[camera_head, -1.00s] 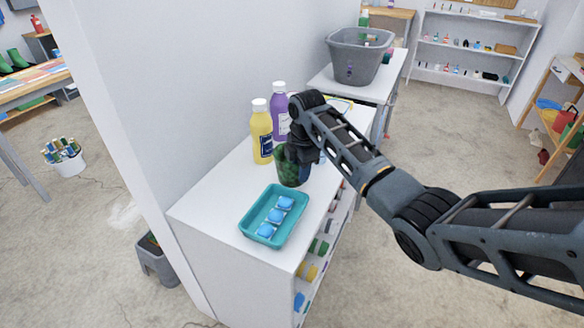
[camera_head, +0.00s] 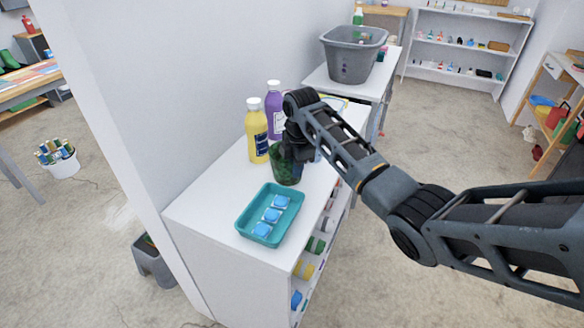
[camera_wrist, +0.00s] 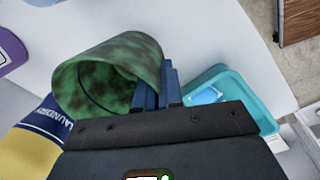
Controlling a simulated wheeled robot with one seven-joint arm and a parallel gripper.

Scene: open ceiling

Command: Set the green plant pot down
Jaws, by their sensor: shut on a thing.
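The green plant pot (camera_head: 285,168) is mottled dark green and stands on or just above the white cabinet top (camera_head: 222,189); I cannot tell if its base touches. My gripper (camera_head: 299,152) is at the pot's right side in the head view and partly hides it. In the wrist view, the blue fingers of my gripper (camera_wrist: 155,90) are shut on the wall of the pot (camera_wrist: 95,72), near its rim. The pot's opening faces the wrist camera and looks empty.
A teal tray (camera_head: 243,226) with blue blocks lies in front of the pot. A yellow bottle (camera_head: 257,135) and a purple bottle (camera_head: 274,105) stand behind it, near the wall. A grey bin (camera_head: 353,58) stands on the farther surface.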

